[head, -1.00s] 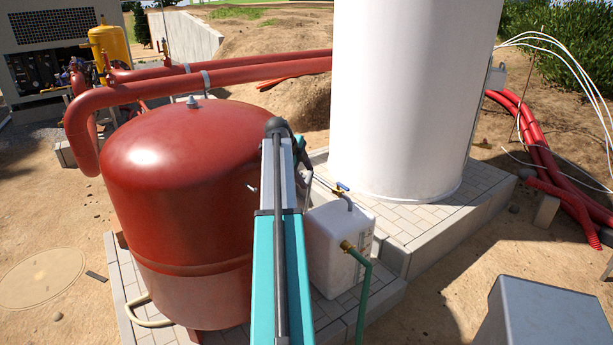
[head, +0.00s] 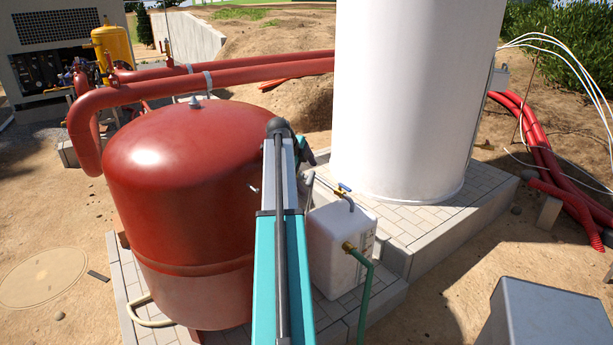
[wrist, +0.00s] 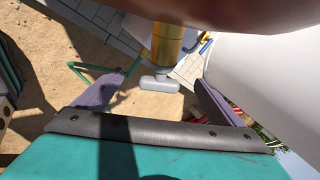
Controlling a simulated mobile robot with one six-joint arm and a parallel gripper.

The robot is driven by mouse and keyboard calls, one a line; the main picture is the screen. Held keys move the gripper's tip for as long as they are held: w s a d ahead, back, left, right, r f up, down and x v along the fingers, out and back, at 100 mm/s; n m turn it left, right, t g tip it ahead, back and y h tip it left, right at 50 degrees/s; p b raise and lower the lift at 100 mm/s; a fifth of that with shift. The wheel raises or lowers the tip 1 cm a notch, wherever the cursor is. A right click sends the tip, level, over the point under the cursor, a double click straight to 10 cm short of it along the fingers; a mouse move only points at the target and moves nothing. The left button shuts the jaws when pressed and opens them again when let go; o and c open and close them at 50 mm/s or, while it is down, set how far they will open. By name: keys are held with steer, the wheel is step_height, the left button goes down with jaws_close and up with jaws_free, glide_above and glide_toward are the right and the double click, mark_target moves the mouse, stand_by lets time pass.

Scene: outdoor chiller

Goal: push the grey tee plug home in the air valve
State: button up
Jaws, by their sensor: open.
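The grey tee plug (wrist: 154,84) shows in the wrist view with its crossbar towards me. It is at the lower end of the brass air valve (wrist: 167,44). How deep the plug sits in the valve I cannot tell. My gripper (wrist: 158,79) is open, one purple finger on each side of the plug, with clear gaps and nothing held. In the head view my arm covers the space beside the red tank (head: 185,165). I cannot make out the plug or the valve there.
A white container (head: 335,250) with a brass tap and a green hose (head: 366,300) stands right of the red tank. A large white cylinder (head: 405,100) rises behind it on a paved plinth (head: 410,225). A grey box (head: 550,315) is at the lower right.

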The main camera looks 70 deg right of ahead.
steer(key=p+v, duration=0.2)
steer(key=v, duration=0.5)
stand_by(0.4)
stand_by(0.3)
steer(key=b+v, duration=0.3)
steer(key=v, duration=1)
steer(key=shift+a+r, duration=0.25)
steer(key=shift+r, duration=0.05)
stand_by(0.3)
